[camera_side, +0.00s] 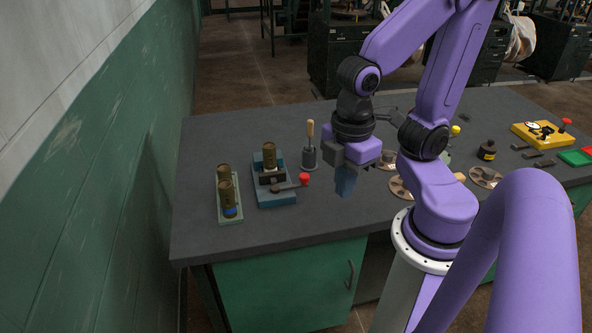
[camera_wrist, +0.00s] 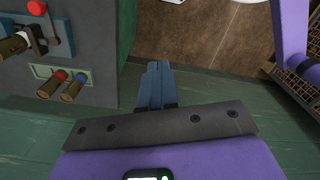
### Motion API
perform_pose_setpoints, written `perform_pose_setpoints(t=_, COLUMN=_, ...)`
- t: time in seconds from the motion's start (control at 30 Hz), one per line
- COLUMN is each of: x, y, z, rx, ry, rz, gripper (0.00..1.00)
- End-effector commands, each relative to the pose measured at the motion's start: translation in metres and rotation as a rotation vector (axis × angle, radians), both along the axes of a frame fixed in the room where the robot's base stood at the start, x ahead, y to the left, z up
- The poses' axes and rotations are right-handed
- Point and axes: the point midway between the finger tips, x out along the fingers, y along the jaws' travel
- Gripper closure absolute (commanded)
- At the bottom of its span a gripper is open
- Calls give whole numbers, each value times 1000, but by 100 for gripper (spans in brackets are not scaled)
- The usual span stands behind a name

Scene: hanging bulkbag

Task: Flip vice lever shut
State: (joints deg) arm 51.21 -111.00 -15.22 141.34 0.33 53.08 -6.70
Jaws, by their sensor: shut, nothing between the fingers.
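The vice has a blue base (camera_side: 275,196) and stands on the left part of the bench, with a brass-coloured cylinder (camera_side: 269,156) upright at it. Its dark lever (camera_side: 286,187) ends in a red knob (camera_side: 304,178) and points right in the side view. In the wrist view the red knob (camera_wrist: 37,7) and part of the vice (camera_wrist: 62,36) show at the top left, cut by the picture edge. My gripper (camera_side: 345,190) has its blue fingers together, empty, pointing down. It is right of the knob and apart from it. The fingers (camera_wrist: 155,85) also show in the wrist view.
A pale green tray (camera_side: 238,217) with two brass-coloured cylinders stands left of the vice. A wooden-handled tool in a grey holder (camera_side: 309,157) stands close behind the knob. Reel-like discs (camera_side: 400,188) lie right of my gripper. The bench front is clear.

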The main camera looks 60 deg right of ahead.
Motion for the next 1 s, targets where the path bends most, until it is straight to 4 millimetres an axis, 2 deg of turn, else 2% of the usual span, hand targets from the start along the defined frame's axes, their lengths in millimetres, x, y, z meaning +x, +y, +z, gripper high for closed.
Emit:
perform_pose_setpoints(t=0.23, x=44, y=2, z=1, rx=-32, ry=41, rz=183, gripper=100)
perform_pose_setpoints(t=0.47, x=90, y=-6, z=-2, rx=-36, ry=94, rz=379, gripper=100)
perform_pose_setpoints(t=0.77, x=150, y=-34, z=-11, rx=5, ry=166, rz=634, gripper=100)
perform_pose_setpoints(t=1.0, x=193, y=-71, z=-24, rx=74, ry=207, rz=840, gripper=100)
